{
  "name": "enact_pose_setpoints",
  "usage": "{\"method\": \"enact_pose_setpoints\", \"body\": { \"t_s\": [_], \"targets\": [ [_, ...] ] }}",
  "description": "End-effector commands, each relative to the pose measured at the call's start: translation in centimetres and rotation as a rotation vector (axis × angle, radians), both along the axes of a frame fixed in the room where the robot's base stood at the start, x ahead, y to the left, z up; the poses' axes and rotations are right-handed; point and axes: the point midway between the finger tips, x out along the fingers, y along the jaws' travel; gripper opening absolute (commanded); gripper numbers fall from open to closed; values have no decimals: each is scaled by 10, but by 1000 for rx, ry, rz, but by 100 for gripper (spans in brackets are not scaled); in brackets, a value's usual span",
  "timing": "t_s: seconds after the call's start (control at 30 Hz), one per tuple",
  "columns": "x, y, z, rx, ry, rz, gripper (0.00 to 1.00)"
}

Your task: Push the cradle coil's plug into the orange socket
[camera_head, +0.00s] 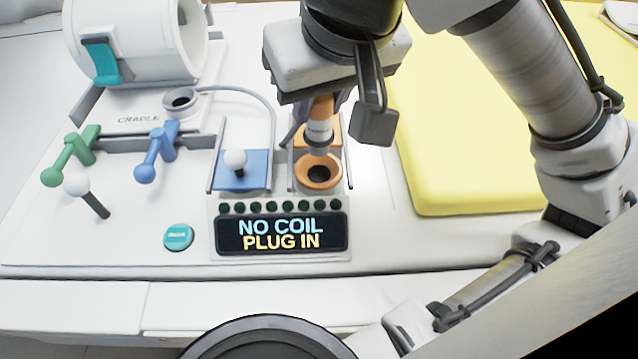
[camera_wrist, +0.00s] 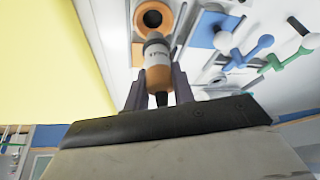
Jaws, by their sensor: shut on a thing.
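My gripper (camera_head: 318,100) is shut on an orange plug (camera_head: 320,128) with a grey band and tip, held upright, tip down. The orange socket (camera_head: 318,186) is a ring with a dark hole, directly below the plug in the head view. The hole is visible and the tip appears just above and behind it, outside it; the exact gap is unclear. In the wrist view the plug (camera_wrist: 157,70) sits between the fingers of my gripper (camera_wrist: 158,88), with the socket (camera_wrist: 166,30) beyond its tip. The cradle (camera_head: 140,45) is a white cylinder at the upper left.
A display (camera_head: 282,236) reads "NO COIL PLUG IN". Left of the socket is a blue panel (camera_head: 260,180) with a white-knobbed lever. Green (camera_head: 70,160) and blue (camera_head: 155,160) handles and a teal button (camera_head: 178,237) lie further left. A yellow pad (camera_head: 465,120) is at right.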

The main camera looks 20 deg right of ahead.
Motion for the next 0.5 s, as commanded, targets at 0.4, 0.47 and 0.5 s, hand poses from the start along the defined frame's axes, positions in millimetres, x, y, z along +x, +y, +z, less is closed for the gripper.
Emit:
{"method": "enact_pose_setpoints", "body": {
  "t_s": [0.4, 0.47, 0.5],
  "targets": [
    [0, 0, -24, 0, 0, 0, 0],
    [0, 0, -24, 0, 0, 0, 0],
    [0, 0, -24, 0, 0, 0, 0]
  ]
}}
